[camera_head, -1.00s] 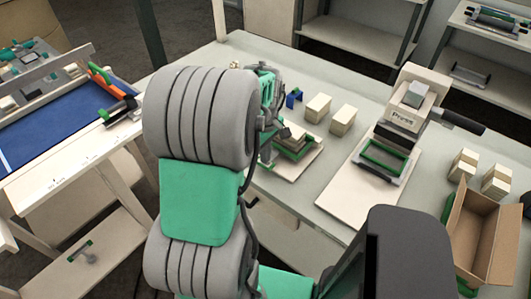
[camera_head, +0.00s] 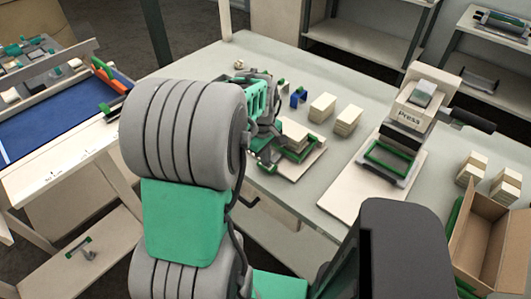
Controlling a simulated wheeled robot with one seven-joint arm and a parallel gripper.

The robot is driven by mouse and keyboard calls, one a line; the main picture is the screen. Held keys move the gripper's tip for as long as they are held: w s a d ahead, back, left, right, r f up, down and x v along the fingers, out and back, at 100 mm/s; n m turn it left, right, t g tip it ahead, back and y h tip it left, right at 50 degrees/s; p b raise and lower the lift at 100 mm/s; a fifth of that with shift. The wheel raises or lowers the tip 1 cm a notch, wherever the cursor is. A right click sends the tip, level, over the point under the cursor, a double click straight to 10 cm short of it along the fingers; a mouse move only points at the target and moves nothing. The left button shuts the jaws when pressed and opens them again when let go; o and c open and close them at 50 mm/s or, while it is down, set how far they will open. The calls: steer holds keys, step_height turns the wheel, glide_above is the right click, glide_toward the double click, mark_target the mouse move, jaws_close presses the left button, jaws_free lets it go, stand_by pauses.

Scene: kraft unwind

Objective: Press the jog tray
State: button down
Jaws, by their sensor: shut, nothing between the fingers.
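The jog tray (camera_head: 311,162) is a pale board with green corner stops on the worktable, left of the press. A small stack of cream sheets (camera_head: 296,131) sits in it. My gripper (camera_head: 266,166) is at the tray's left side, low and close to it. Its fingers are small and partly hidden behind my own arm, and they look shut and empty. I cannot tell whether they touch the tray or its stop.
A press (camera_head: 412,112) with a black lever stands right of the tray. Two cream stacks (camera_head: 322,107) and a blue part (camera_head: 298,98) lie behind it. An open cardboard box (camera_head: 490,235) is at the right edge. Bare tabletop (camera_head: 270,55) lies at the back.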

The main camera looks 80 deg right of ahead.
steer(key=r+p, duration=0.2)
steer(key=r, duration=0.1)
steer(key=r+p, duration=0.1)
steer(key=p, duration=0.1)
steer(key=shift+a+r, duration=0.3)
steer(key=shift+r, duration=0.05)
step_height(320, 180, up, 9)
steer(key=b, duration=0.2)
steer(key=shift+w+a, duration=0.35)
steer(key=shift+r, duration=0.1)
